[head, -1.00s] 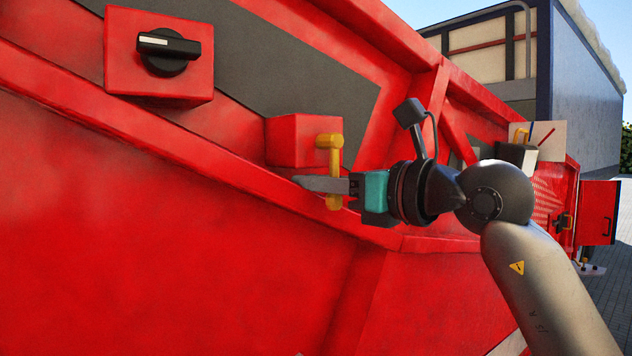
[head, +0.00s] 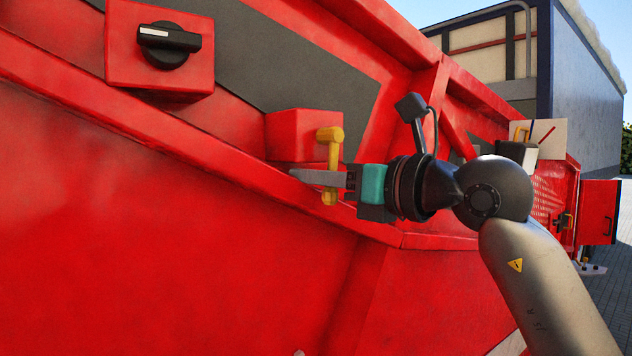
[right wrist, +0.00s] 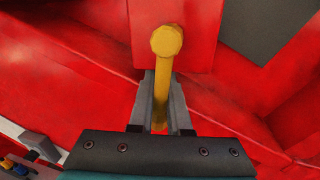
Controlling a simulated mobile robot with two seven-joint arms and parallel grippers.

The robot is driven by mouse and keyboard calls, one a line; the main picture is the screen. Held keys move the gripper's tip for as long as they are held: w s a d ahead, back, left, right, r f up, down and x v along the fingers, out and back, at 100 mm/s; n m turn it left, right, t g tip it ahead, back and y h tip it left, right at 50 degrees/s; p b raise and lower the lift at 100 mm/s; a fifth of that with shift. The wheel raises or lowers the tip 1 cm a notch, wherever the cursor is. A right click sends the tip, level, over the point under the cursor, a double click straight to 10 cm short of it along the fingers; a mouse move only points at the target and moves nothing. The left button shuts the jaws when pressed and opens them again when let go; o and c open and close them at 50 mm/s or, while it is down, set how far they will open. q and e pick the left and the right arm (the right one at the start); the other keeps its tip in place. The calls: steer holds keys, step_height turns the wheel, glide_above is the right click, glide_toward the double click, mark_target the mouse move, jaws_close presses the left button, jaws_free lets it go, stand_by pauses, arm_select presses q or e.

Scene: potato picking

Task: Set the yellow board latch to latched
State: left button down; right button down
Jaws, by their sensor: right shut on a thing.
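The yellow latch (head: 331,160) is a small handle on a red box (head: 291,136) fixed to the red machine side. In the head view its pivot is at the top and its arm hangs down, tilted slightly left at the bottom. My right gripper (head: 322,180) comes in from the right and is shut on the lower part of the latch arm. In the right wrist view the yellow latch (right wrist: 162,75) runs down from its round pivot end to between the two grey fingers (right wrist: 160,112). My left gripper is not in view.
A black rotary knob (head: 168,45) on a red box stands at the upper left. A sloping red ledge (head: 200,150) runs below the latch.

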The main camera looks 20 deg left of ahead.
steer(key=shift+r, duration=0.1)
steer(key=c, duration=0.9)
jaws_free()
steer(key=shift+o, duration=0.2)
steer(key=shift+s, duration=0.1)
steer(key=b+v, duration=0.6)
steer(key=v, duration=0.9)
